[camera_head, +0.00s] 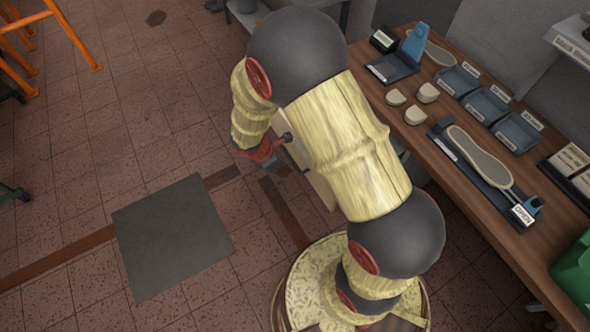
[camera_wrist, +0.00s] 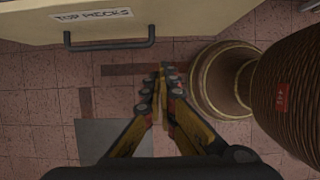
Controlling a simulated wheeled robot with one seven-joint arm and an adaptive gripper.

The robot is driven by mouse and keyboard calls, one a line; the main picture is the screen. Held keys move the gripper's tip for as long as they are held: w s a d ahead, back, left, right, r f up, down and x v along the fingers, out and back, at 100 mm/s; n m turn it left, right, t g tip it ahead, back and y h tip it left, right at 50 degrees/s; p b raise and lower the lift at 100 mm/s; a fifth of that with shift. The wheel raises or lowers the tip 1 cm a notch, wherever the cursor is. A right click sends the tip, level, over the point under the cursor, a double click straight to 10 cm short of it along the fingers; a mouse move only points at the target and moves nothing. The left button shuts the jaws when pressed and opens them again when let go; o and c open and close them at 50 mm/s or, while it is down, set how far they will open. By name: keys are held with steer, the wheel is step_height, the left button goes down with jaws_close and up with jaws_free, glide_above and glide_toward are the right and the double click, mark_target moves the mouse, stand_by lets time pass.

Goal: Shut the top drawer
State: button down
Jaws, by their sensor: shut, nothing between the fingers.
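The top drawer (camera_wrist: 200,22) shows in the wrist view as a cream front across the upper edge, with a "TOP PIECES" label and a dark bar handle (camera_wrist: 108,46). In the head view a cream part of the drawer (camera_head: 318,187) sticks out left of the bench, mostly hidden behind my arm. My gripper (camera_wrist: 163,72) is shut and empty. In the wrist view its tips lie just below and right of the handle, apart from it in the picture. In the head view my gripper (camera_head: 262,152) is partly hidden beside the drawer.
A wooden bench (camera_head: 460,195) runs along the right. It carries blue trays (camera_head: 487,104), pale pieces (camera_head: 428,92) and a sole on a blue stand (camera_head: 478,157). A grey floor mat (camera_head: 172,238) lies at left on open tiled floor. An orange rail (camera_head: 70,35) stands far left.

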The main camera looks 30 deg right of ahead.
mark_target(301, 174)
steer(key=d+f+b, duration=0.1)
steer(key=d+f, duration=0.1)
steer(key=f, duration=0.1)
steer(key=d+f+b, duration=0.2)
steer(key=f, duration=0.1)
steer(key=d+f+b, duration=0.1)
steer(key=d+f, duration=0.1)
steer(key=f, duration=0.1)
steer(key=shift+d, duration=0.3)
steer(key=shift+w+d+b, duration=0.1)
steer(key=shift+d+b, duration=0.2)
steer(key=shift+d, duration=0.2)
steer(key=d+p, duration=0.2)
steer(key=d, duration=0.8)
steer(key=d+p, duration=0.3)
steer(key=d, duration=0.8)
steer(key=w+d+p, duration=0.1)
steer(key=d+p, duration=0.2)
steer(key=d, duration=0.8)
steer(key=shift+d+r, duration=0.1)
steer(key=shift+d, duration=0.15)
steer(key=shift+w+a, duration=0.1)
steer(key=shift+w, duration=0.05)
